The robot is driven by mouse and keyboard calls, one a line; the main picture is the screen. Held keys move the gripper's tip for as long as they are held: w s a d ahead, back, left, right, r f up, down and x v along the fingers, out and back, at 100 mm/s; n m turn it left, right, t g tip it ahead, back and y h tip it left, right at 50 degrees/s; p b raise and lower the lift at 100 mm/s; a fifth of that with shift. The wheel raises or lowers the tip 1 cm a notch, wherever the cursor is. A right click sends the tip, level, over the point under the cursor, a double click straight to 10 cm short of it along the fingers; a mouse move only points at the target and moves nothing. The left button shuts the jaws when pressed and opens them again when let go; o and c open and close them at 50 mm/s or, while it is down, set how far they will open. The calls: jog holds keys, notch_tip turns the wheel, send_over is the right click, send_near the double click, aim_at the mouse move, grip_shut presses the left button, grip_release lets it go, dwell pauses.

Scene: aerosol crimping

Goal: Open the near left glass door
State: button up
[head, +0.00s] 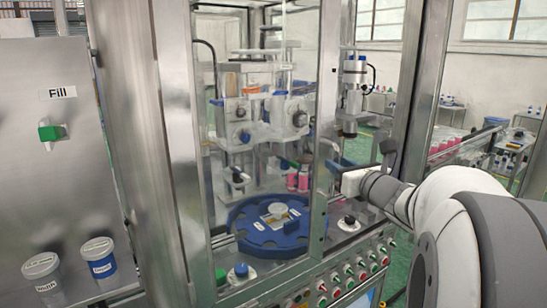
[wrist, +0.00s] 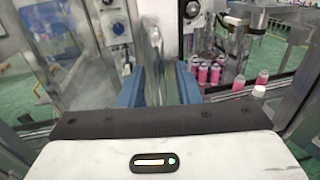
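The near left glass door (head: 268,120) is a tall clear pane in a metal frame on the front of the machine. It looks closed or nearly so. My gripper (head: 338,168) is at its right-hand upright, about halfway up. In the wrist view the two blue fingers of my gripper (wrist: 160,88) stand apart, one on each side of a shiny metal upright (wrist: 156,62). Whether both fingers press on it cannot be told.
A thick metal post (head: 165,130) stands left of the door. A dark handle (head: 389,148) is just beyond my gripper. A button panel (head: 335,285) lies below. Behind the glass is a blue round table (head: 245,235). Two tubs (head: 98,258) stand at left.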

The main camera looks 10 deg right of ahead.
jog(key=shift+w+a, duration=0.2)
jog(key=shift+w, duration=1.05)
grip_shut()
